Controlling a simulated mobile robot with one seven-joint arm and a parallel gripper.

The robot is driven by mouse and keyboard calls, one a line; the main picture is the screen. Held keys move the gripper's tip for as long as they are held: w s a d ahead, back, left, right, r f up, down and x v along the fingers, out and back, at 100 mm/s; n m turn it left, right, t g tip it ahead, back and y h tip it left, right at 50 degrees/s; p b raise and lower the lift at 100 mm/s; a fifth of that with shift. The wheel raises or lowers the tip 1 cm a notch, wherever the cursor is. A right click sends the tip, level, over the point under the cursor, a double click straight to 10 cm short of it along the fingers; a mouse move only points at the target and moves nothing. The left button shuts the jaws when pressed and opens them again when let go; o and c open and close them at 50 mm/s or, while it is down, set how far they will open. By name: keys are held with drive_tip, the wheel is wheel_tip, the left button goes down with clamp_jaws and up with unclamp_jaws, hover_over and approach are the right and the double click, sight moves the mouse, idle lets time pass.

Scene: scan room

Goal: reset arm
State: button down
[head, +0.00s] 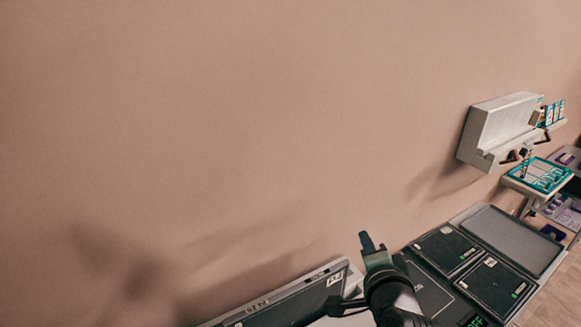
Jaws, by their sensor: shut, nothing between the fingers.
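My gripper (368,243) is at the lower middle of the head view, at the end of my black arm. Its dark fingers are together with nothing between them. It is in front of the pinkish-brown wall (230,130), near a grey-framed panel and dark trays. From this view I cannot tell how far it is from the wall. Most of my arm is below the picture's edge.
A grey-framed panel (300,300) is at the bottom, left of my gripper. Dark trays (443,248) lie to the right on a counter. A pale wall unit (500,130) and a teal-edged board (540,176) are at far right. The upper left is bare wall.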

drive_tip(key=s+a+r+n+t+b, duration=0.25)
drive_tip(key=a+r+n+t, duration=0.2)
drive_tip(key=r, duration=0.75)
drive_tip(key=s+a+r+n+t+b, duration=0.1)
drive_tip(key=s+a+r+n+t, duration=0.3)
drive_tip(key=r, duration=0.8)
drive_tip(key=s+a+r+n+t+b, duration=0.1)
drive_tip(key=s+a+r+n+t, duration=0.1)
drive_tip(key=s+r, duration=0.4)
drive_tip(key=s+a+r+n+t+b, duration=0.1)
drive_tip(key=s+a+r+n+t, duration=0.1)
drive_tip(key=s+a+r+n, duration=0.2)
drive_tip(key=s+r, duration=0.3)
drive_tip(key=shift+y+b, duration=0.3)
drive_tip(key=shift+t, duration=0.25)
drive_tip(key=shift+f, duration=0.1)
